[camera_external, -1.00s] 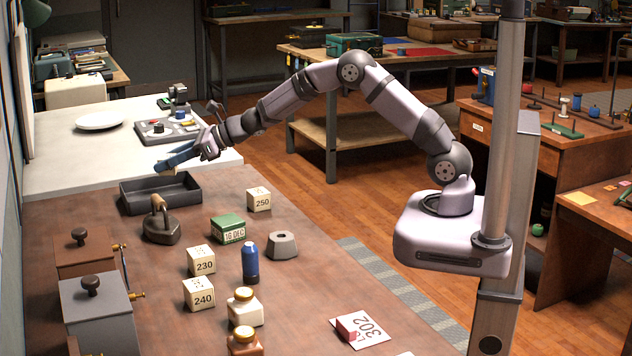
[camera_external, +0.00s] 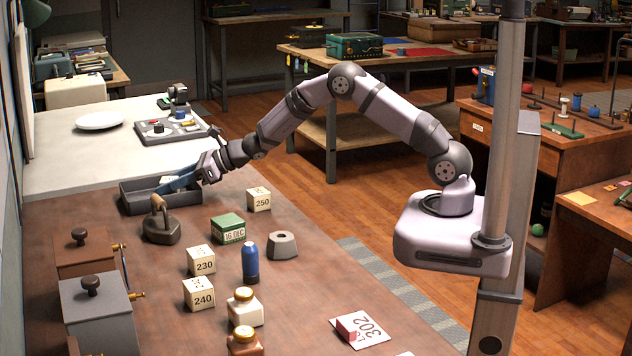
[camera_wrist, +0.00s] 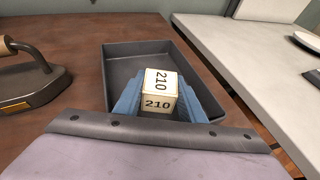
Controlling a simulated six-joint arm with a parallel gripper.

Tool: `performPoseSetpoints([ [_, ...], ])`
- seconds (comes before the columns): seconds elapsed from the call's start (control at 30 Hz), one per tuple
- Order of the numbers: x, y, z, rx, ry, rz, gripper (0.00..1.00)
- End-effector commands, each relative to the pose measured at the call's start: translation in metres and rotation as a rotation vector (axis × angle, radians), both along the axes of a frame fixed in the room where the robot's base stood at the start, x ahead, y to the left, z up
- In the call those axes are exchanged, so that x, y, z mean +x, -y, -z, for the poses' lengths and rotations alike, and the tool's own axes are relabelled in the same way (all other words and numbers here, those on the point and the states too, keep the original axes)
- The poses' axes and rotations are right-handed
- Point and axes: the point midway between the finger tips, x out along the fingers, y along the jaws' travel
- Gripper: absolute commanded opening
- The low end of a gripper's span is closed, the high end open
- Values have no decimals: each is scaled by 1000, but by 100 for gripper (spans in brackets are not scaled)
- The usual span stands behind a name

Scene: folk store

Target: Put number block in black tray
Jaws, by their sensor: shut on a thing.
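A cream number block marked 210 (camera_wrist: 159,92) is held between the two blue fingers of my gripper (camera_wrist: 165,100) in the wrist view. In the external view my gripper (camera_external: 176,181) reaches into the area of the black tray, and the block is mostly hidden there. The black tray (camera_external: 140,207) is a shallow open box near the back of the brown table; it also shows in the wrist view (camera_wrist: 135,47). The block appears over the tray's inside. I cannot tell whether it touches the tray floor.
A flat iron (camera_external: 160,228) stands just in front of the tray. Blocks 250 (camera_external: 259,200), 230 (camera_external: 201,263) and 240 (camera_external: 198,294) stand on the table, with a green date block (camera_external: 228,229) and a blue bottle (camera_external: 250,262). A white counter (camera_external: 70,157) lies behind the tray.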

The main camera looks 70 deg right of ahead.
Motion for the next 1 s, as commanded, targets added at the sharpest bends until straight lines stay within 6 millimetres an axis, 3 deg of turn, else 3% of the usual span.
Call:
performPoseSetpoints([
  [0.23, 0, 0, 4, 0, 1, 0, 14],
  [0.27, 0, 0, 3, -1, 0, 0, 39],
  [0.33, 0, 0, 2, -1, 0, 0, 55],
  [0.8, 0, 0, -2, 0, 0, 0, 55],
  [1.0, -15, 7, -7, -1, 1, 1, 55],
])
